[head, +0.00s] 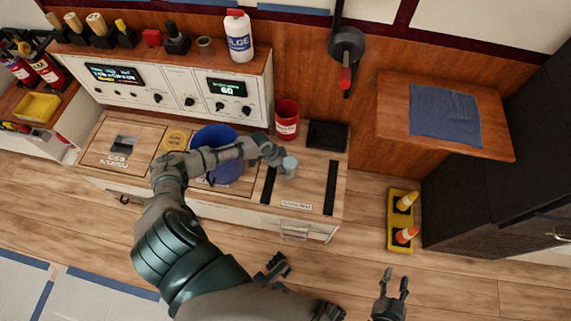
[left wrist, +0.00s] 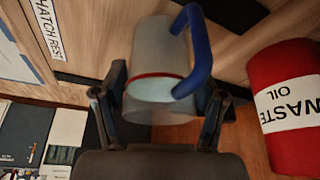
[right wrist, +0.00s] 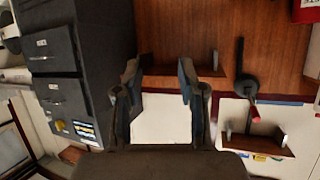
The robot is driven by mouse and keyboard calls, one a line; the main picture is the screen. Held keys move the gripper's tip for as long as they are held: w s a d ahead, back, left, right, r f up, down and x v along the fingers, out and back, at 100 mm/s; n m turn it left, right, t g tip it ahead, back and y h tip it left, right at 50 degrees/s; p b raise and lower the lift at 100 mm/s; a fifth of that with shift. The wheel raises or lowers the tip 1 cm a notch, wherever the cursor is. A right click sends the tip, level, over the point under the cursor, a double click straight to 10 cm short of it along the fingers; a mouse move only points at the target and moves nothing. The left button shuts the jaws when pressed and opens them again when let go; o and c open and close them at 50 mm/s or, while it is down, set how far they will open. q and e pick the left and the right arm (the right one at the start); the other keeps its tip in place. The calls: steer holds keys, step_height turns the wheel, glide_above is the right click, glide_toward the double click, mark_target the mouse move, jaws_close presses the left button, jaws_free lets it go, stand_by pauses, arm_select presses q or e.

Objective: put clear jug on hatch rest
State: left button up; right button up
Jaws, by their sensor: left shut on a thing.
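The clear jug (left wrist: 160,70) has a blue handle and a red ring. My left gripper (head: 276,158) is shut on it, with one finger on each side in the left wrist view (left wrist: 162,110). In the head view the jug (head: 289,167) is over the hatch rest (head: 306,183), the wooden panel between two black strips. The hatch rest label (left wrist: 48,28) shows beside the jug in the left wrist view. I cannot tell whether the jug touches the panel. My right gripper (head: 395,284) is open and empty, away from the counter; its fingers are apart in the right wrist view (right wrist: 160,85).
A red waste oil can (head: 287,122) stands close behind the jug, with a black tray (head: 327,135) to its right. A blue bucket (head: 228,170) is left of the hatch rest, partly behind my left arm. A wooden shelf with a blue cloth (head: 445,115) is at right.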

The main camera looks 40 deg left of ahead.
arm_select(q)
steer(key=shift+w+f, duration=0.1)
steer(key=shift+f, duration=0.1)
steer(key=shift+r, duration=0.15)
arm_select(e)
steer(key=shift+w+a+r, duration=0.1)
steer(key=shift+r, duration=0.15)
steer(key=shift+w, duration=0.1)
arm_select(q)
steer(key=shift+d+f, duration=0.1)
steer(key=shift+f, duration=0.15)
steer(key=o, duration=1.8)
arm_select(e)
steer(key=shift+w+r+t, duration=0.1)
steer(key=shift+r+t, duration=0.1)
steer(key=shift+t, duration=0.1)
